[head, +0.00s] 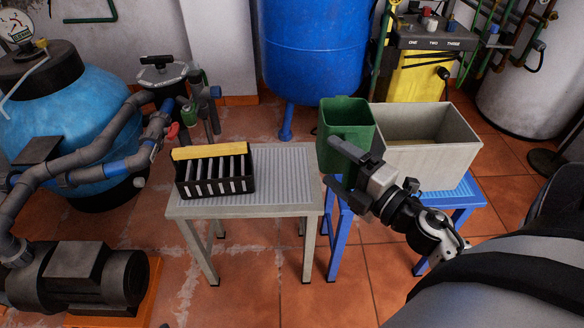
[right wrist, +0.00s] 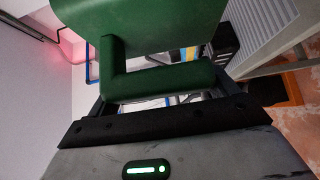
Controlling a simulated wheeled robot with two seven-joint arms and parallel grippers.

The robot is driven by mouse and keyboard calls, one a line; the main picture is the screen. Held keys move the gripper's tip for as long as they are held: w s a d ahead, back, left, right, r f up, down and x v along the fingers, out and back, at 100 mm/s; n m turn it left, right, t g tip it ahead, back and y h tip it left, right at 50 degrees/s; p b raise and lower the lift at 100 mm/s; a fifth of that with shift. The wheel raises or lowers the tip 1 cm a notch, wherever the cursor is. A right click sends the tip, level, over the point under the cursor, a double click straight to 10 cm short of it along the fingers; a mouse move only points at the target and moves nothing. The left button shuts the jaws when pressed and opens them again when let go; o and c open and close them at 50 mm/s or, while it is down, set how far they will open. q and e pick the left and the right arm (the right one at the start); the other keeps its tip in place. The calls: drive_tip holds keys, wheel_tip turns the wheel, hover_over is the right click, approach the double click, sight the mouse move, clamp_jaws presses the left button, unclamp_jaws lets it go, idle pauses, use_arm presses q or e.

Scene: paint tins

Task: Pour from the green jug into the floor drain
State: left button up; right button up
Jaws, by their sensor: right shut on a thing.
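The green jug (head: 345,122) is in the middle right of the head view, at the left edge of the blue table, and looks roughly upright. I cannot see into the bottom of it. My right gripper (head: 348,168) is at its near side, shut on the jug's handle. In the right wrist view the green jug (right wrist: 145,22) fills the top, with its handle between the fingers of my right gripper (right wrist: 155,100). I cannot tell whether the jug's base touches the blue table. No floor drain can be made out in either view. My left gripper is not in view.
A pale open box (head: 425,162) stands on the blue table (head: 462,192), right beside the jug. A grey table (head: 285,180) to the left holds a black rack (head: 215,178). A blue tank (head: 315,45) stands behind. Tiled floor (head: 265,270) shows in front.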

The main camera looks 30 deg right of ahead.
drive_tip(key=shift+w, duration=0.1)
drive_tip(key=w+a+f+b, duration=0.1)
drive_tip(key=w+f+b, duration=0.1)
drive_tip(key=w+f, duration=0.2)
drive_tip(key=w+a+f+b, duration=0.1)
drive_tip(key=w+f+b, duration=0.2)
drive_tip(key=w+f, duration=0.1)
drive_tip(key=w+a+f+b, duration=0.1)
drive_tip(key=w+f+b, duration=0.2)
drive_tip(key=w+f, duration=0.1)
drive_tip(key=shift+w+f, duration=0.15)
drive_tip(key=shift+w, duration=0.65)
drive_tip(key=shift+f, duration=0.2)
drive_tip(key=shift+r, duration=0.15)
drive_tip(key=o, duration=0.9)
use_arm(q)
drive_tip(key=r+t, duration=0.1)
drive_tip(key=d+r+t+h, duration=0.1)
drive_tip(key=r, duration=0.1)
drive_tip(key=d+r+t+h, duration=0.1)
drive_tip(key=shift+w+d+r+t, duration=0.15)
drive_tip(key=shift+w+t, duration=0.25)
